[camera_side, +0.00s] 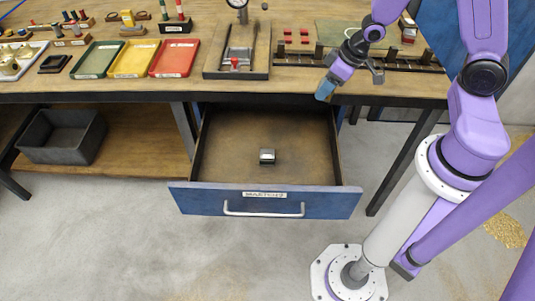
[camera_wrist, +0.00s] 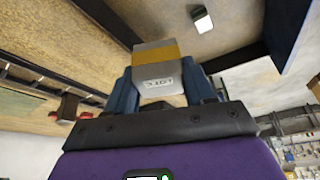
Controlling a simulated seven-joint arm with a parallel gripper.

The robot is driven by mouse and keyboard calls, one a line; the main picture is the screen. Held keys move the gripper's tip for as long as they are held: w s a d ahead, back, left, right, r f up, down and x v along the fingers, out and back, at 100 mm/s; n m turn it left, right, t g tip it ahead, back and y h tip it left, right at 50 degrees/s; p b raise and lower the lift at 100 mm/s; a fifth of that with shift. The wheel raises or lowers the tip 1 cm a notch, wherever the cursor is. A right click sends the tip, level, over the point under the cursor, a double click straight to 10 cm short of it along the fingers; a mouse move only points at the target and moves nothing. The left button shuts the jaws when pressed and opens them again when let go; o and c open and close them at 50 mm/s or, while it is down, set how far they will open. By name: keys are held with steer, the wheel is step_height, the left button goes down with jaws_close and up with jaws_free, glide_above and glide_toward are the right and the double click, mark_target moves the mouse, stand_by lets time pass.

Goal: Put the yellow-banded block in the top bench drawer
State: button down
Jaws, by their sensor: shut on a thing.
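The yellow-banded block (camera_wrist: 157,53) is in my gripper (camera_wrist: 160,84). It is silver-grey with a yellow band and dark lettering on its near face. My blue fingers are shut on its two sides. In the side view, my gripper (camera_side: 326,89) is above the bench's front edge, near the right rear of the open drawer. The block is hard to make out there. The top bench drawer (camera_side: 222,146) is pulled out, with a blue front, a label and a pale handle (camera_side: 263,209).
A small silver and dark block (camera_side: 267,157) lies in the drawer's middle; it also shows in the wrist view (camera_wrist: 203,21). The rest of the drawer floor is clear. A rack with posts (camera_side: 390,61) and a press fixture (camera_side: 238,60) stand on the bench.

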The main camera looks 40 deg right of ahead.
steer(key=shift+s+a+f+n+g+y, duration=0.2)
steer(key=shift+a+f+n, duration=0.75)
steer(key=shift+f, duration=2.9)
steer(key=shift+s+a+f+n+g+y, duration=0.35)
steer(key=shift+a+f, duration=0.9)
steer(key=shift+f, duration=2.65)
steer(key=shift+s+a+f+n+t+y, duration=0.15)
steer(key=shift+a+f+n, duration=0.85)
steer(key=shift+f, duration=2.85)
steer(key=shift+a+f, duration=0.1)
steer(key=shift+c, duration=2)
jaws_free()
